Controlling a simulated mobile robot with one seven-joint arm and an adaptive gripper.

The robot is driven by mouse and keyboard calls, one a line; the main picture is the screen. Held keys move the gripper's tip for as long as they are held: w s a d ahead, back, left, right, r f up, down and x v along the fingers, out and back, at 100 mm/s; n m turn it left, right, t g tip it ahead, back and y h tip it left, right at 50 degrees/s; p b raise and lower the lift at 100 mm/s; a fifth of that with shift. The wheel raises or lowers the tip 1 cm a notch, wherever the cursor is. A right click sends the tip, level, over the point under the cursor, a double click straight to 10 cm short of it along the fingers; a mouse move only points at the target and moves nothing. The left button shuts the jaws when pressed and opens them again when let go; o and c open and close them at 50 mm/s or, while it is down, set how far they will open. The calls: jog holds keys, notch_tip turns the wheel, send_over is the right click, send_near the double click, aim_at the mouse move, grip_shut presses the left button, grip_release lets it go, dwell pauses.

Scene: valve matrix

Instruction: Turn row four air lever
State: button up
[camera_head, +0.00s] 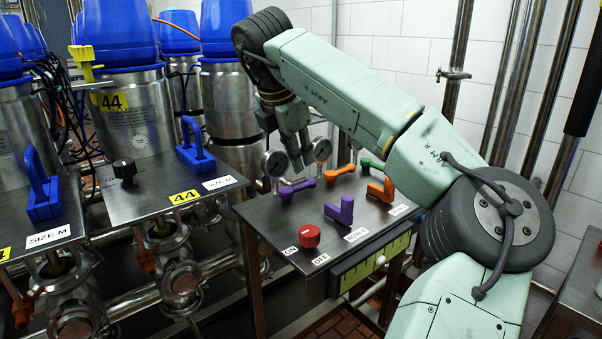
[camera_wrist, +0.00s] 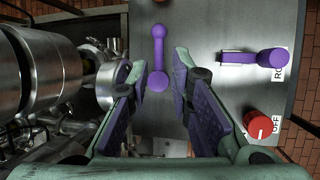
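A steel panel (camera_head: 265,213) carries purple, orange and green levers. The purple lever (camera_head: 297,188) near its left back edge lies flat; it also shows in the wrist view (camera_wrist: 158,52), with its round near end between my fingertips. A second purple lever (camera_head: 340,210) stands nearer the front, beside a label starting "RO"; its row number is too small to be sure of. My gripper (camera_wrist: 165,72) is open, its fingers on both sides of the first purple lever with gaps visible. In the head view it points down at the panel's back left, partly behind the arm.
A red knob (camera_head: 309,236) marked ON and OFF sits at the panel's front left corner. Orange levers (camera_head: 338,173) and green levers (camera_head: 371,163) stand farther right. Gauges (camera_head: 275,163) rise behind the panel. Steel pipes and blue-topped valves (camera_head: 120,35) fill the left.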

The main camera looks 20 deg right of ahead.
aim_at(302, 186)
jog(key=p+x, duration=0.1)
jog(key=x, duration=0.6)
jog(key=shift+w+f+p, duration=0.15)
jog(key=shift+f+p, duration=0.15)
jog(key=shift+p, duration=0.05)
jog(key=shift+c, duration=0.4)
grip_shut()
